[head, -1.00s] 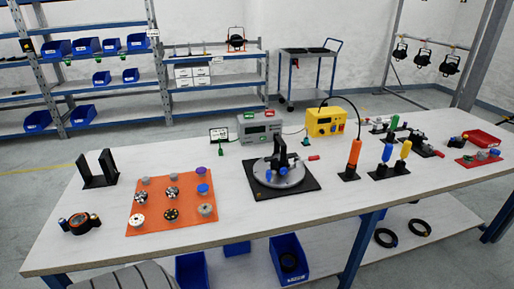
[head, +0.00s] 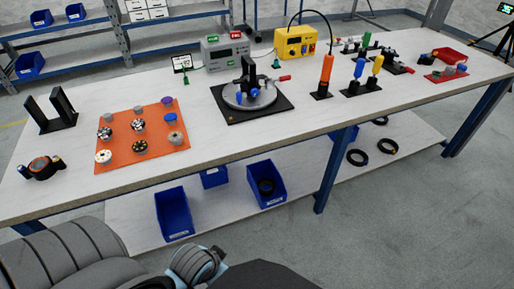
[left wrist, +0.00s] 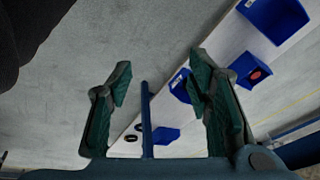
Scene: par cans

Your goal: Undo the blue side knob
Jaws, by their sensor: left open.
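In the head view a black bracket fixture (head: 248,72) stands on a grey round disc (head: 234,97) on a black square plate (head: 277,112) at the middle of the table. Small blue knobs (head: 240,96) show low at its front, and a red-tipped handle (head: 284,78) sticks out to the right. Which blue knob is the side knob, I cannot tell. My left gripper (left wrist: 159,66) is open and empty in the left wrist view, with the floor and the lower shelf beyond its fingers. It is away from the fixture. My right gripper is not in view.
An orange mat (head: 158,157) with several round parts lies left of the fixture. A yellow box (head: 296,43) and a grey power unit (head: 222,52) stand behind. An orange cylinder (head: 326,70) stands to the right. Blue bins (head: 174,213) sit on the lower shelf. The table's front strip is clear.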

